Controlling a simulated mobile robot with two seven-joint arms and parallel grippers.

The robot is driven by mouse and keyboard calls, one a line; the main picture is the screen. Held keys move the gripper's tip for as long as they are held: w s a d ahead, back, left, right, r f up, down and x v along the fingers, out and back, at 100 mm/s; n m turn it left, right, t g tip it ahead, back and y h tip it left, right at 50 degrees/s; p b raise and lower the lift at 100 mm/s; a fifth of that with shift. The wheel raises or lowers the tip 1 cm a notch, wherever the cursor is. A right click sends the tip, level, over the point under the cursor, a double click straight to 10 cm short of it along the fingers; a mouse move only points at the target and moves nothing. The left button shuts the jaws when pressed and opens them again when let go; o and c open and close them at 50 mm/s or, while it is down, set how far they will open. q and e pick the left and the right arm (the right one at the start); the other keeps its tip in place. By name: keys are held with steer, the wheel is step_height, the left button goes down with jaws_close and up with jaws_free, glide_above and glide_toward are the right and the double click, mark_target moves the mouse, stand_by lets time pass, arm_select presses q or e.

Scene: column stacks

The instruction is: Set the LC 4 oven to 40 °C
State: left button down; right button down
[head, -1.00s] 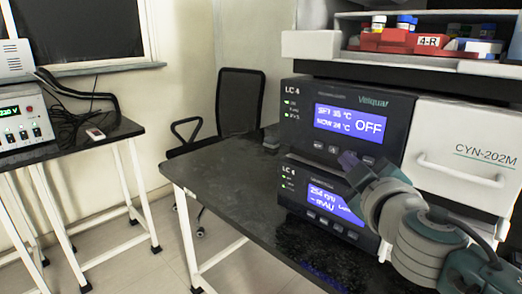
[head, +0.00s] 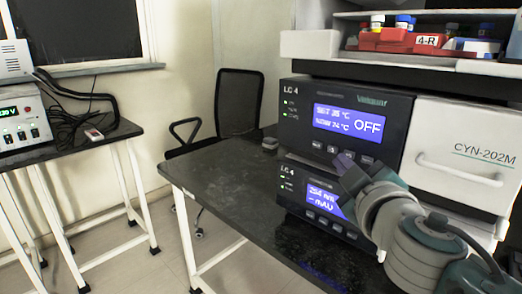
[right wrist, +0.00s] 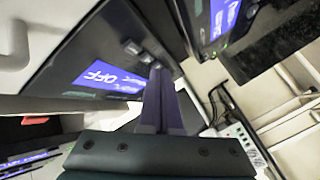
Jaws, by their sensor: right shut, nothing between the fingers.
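The LC 4 oven is the upper dark unit (head: 297,120) of the stack. Its blue display (head: 349,121) shows a SET line that looks like 35 °C, a NOW line near 24 °C, and OFF. A row of small buttons (head: 317,145) runs below the display. My right gripper (head: 343,160) is shut and empty, its tips close to the button row and hiding part of it. In the right wrist view, the shut fingers (right wrist: 158,72) point at the panel beside two visible buttons (right wrist: 131,46). I cannot tell whether they touch. My left gripper is not in view.
A lower LC 4 unit (head: 290,192) with its own blue display sits directly beneath, partly behind my right gripper. A white CYN-202M drawer unit (head: 470,150) stands right of the oven. Red racks (head: 395,40) sit on top.

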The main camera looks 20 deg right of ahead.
steer(key=shift+d, duration=0.1)
steer(key=shift+w+d, duration=0.2)
steer(key=shift+d, duration=0.1)
steer(key=shift+w+d, duration=0.15)
steer(key=shift+d, duration=0.25)
stand_by(0.9)
steer(key=shift+a, duration=0.1)
steer(key=shift+s+a, duration=0.35)
steer(key=shift+a, duration=0.35)
steer(key=shift+a, duration=0.1)
